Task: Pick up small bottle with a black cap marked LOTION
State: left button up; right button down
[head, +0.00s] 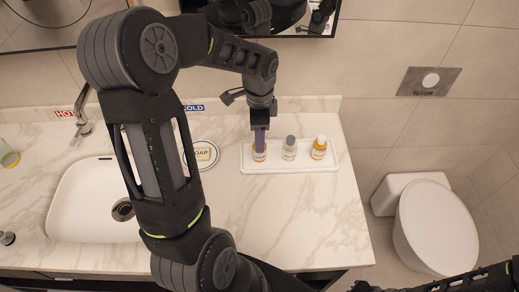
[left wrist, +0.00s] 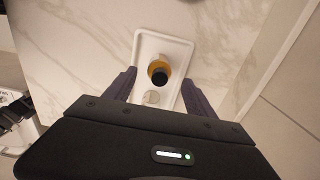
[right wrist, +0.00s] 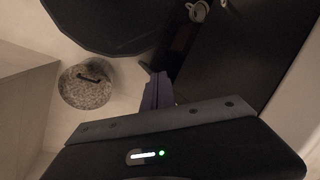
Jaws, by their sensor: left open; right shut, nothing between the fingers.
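Three small bottles stand on a white tray (head: 290,170) on the counter. The left bottle (head: 259,156) has amber contents, and my left gripper (head: 260,134) hides its top. The middle bottle (head: 289,152) has a grey cap; the right bottle (head: 319,151) is amber with a pale cap. In the left wrist view, a black-capped amber bottle (left wrist: 159,72) shows between the open fingers, with a paler bottle (left wrist: 152,97) close by. Contact cannot be told, and no LOTION marking is readable. My right gripper (right wrist: 158,90) is shut and empty, away from the tray.
A soap dish (head: 205,154) lies left of the tray, beside the sink (head: 85,205). A mirror edge hangs above the counter. A toilet (head: 435,230) stands to the right. The counter in front of the tray is clear.

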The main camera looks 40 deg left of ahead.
aim_at(258, 157)
pick_arm(q)
notch_tip(258, 157, down, 5)
jog(key=b, duration=0.3)
jog(key=shift+r, duration=0.15)
jog(key=shift+c, duration=0.3)
grip_shut()
dwell(0.5)
